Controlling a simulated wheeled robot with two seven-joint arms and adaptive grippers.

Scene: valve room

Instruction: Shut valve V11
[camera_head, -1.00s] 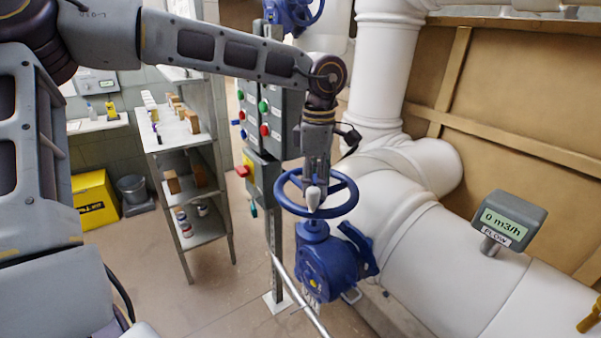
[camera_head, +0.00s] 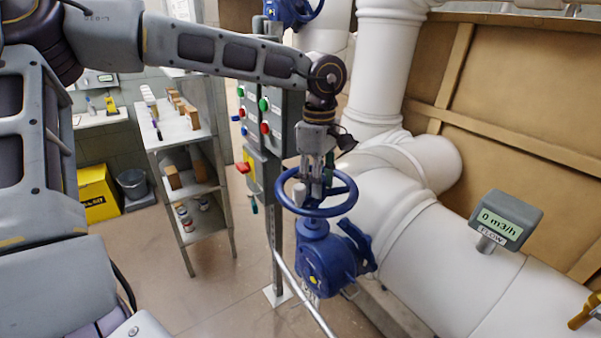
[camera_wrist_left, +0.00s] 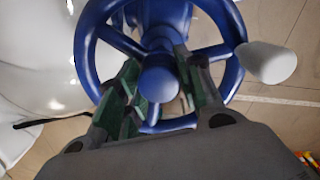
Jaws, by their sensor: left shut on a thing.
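The blue handwheel (camera_head: 335,210) sits on top of a blue valve body (camera_head: 325,263) beside the white pipe. Its tag cannot be read. My left gripper (camera_head: 314,185) points down into the wheel from above and is shut on it. In the left wrist view, the green-padded fingers (camera_wrist_left: 158,95) reach in on both sides of the round blue hub (camera_wrist_left: 159,80), among the spokes. The white crank knob (camera_head: 299,194) stands at the wheel's left in the head view and at its right in the wrist view (camera_wrist_left: 268,62). My right gripper is not in view.
A flow meter (camera_head: 506,219) on the pipe reads 0 m3/h. A post with button boxes (camera_head: 262,120) stands just behind and left of the wheel. A metal rail (camera_head: 300,290) runs below it. A shelf (camera_head: 190,165) stands left.

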